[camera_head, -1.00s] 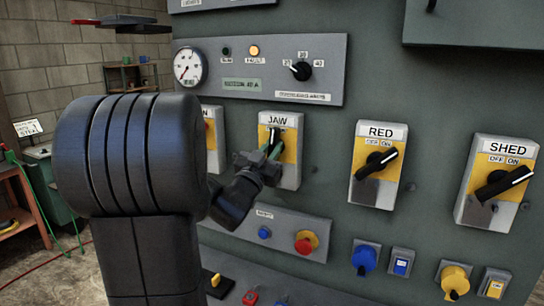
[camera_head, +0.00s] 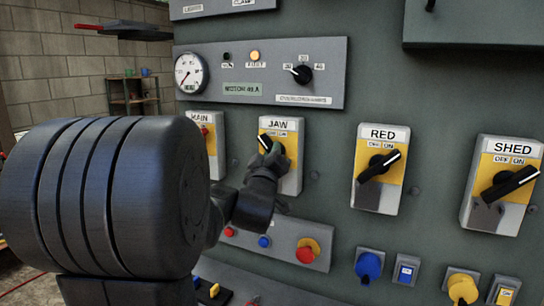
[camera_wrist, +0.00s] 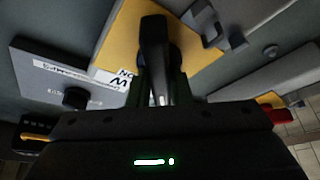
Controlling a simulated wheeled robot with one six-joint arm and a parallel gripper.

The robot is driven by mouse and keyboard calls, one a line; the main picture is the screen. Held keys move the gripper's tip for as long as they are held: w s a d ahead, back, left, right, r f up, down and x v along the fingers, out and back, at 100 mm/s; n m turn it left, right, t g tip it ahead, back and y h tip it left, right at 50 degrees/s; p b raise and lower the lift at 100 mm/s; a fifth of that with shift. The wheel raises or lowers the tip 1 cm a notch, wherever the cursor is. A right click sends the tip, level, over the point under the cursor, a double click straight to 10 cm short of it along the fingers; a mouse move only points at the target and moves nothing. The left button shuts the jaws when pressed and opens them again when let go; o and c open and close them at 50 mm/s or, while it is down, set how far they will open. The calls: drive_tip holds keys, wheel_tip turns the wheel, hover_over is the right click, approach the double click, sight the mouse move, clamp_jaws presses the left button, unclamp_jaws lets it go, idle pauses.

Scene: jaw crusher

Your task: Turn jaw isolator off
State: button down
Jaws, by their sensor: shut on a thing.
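The JAW isolator (camera_head: 292,178) is a yellow and white plate with a black rotary handle, in the middle of the panel. Its handle (camera_head: 264,141) tilts to the upper left, toward the OFF side of the label. My gripper (camera_head: 268,160) reaches it from below and is shut on the handle. In the wrist view the black handle (camera_wrist: 154,45) stands between the two fingers of my gripper (camera_wrist: 162,92). The fingers hide part of the plate, and the OFF/ON label is partly covered in the head view.
The RED isolator (camera_head: 381,168) and SHED isolator (camera_head: 503,184) are at right, handles pointing to the upper right. The MAIN isolator (camera_head: 216,150) at left is partly hidden by my arm. A red button (camera_head: 308,250) sits below. A gauge panel (camera_head: 330,75) is above.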

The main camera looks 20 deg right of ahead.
drive_tip(key=shift+f+n+y, duration=0.15)
drive_tip(key=shift+n+y, duration=0.15)
drive_tip(key=shift+n, duration=0.3)
drive_tip(key=c, duration=1.3)
unclamp_jaws()
drive_tip(key=b+v, duration=0.2)
drive_tip(key=v, duration=1.1)
drive_tip(key=shift+s+a, duration=0.25)
drive_tip(key=shift+s, duration=0.1)
drive_tip(key=p+x, duration=0.2)
drive_tip(key=x, duration=1.2)
drive_tip(key=shift+s, duration=0.1)
